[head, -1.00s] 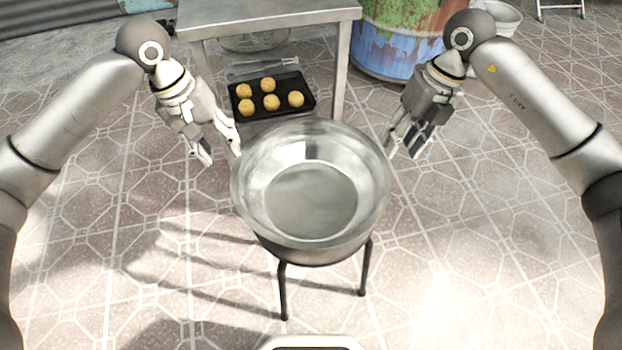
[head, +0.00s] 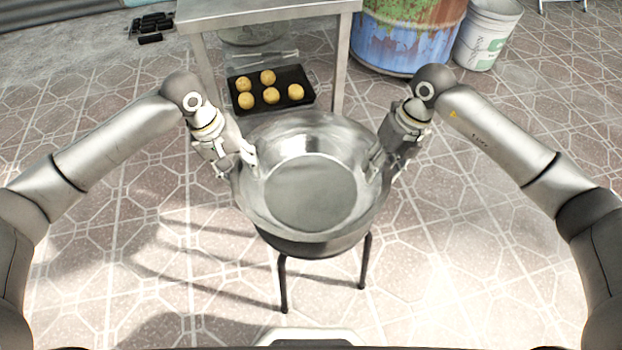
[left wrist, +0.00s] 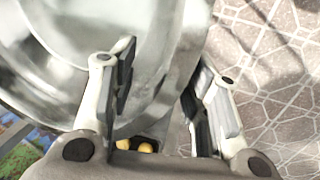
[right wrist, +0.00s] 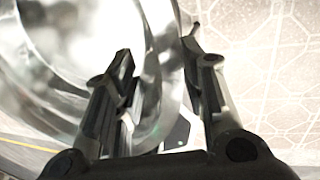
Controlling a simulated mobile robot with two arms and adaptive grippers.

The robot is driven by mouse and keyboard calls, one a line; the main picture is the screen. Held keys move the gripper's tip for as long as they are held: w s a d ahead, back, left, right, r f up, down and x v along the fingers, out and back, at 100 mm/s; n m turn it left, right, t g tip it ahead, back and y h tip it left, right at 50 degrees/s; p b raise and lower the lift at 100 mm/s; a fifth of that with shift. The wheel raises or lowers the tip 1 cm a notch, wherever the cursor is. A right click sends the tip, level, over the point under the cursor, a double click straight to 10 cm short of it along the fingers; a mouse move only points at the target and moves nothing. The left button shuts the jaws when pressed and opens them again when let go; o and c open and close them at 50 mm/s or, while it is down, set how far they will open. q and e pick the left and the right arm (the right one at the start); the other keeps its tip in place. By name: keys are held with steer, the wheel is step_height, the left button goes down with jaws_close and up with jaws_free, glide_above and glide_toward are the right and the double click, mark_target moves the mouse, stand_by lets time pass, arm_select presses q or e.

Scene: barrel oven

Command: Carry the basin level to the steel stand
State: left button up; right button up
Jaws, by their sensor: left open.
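The wide shiny metal basin (head: 308,195) sits level and looks empty on a dark stool with black legs (head: 283,285). My left gripper (head: 237,166) is at its left rim, open, with one finger inside the wall and one outside. The left wrist view shows the basin wall (left wrist: 172,70) between the parted fingers. My right gripper (head: 389,162) is at the right rim in the same way. In the right wrist view the basin wall (right wrist: 165,65) runs between its parted fingers; contact is unclear. A steel stand (head: 270,12) with a flat top is behind the basin, partly cut off.
A black tray (head: 250,107) with several round buns lies on the stand's lower level. A rusty blue barrel (head: 405,40) and a white bucket (head: 487,35) stand at the back right. Tiled floor is open on both sides.

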arm_select(q)
steer(key=shift+f, duration=0.1)
steer(key=shift+c, duration=0.4)
arm_select(e)
steer(key=shift+f, duration=0.1)
steer(key=shift+c, duration=0.4)
arm_select(q)
steer(key=c, duration=0.7)
arm_select(e)
steer(key=c, duration=0.7)
arm_select(q)
jaws_close()
arm_select(e)
jaws_close()
arm_select(q)
steer(key=shift+d, duration=0.1)
arm_select(e)
steer(key=shift+a, duration=0.1)
arm_select(q)
steer(key=shift+w+r, duration=0.1)
steer(key=shift+r, duration=0.1)
arm_select(e)
steer(key=shift+a, duration=0.1)
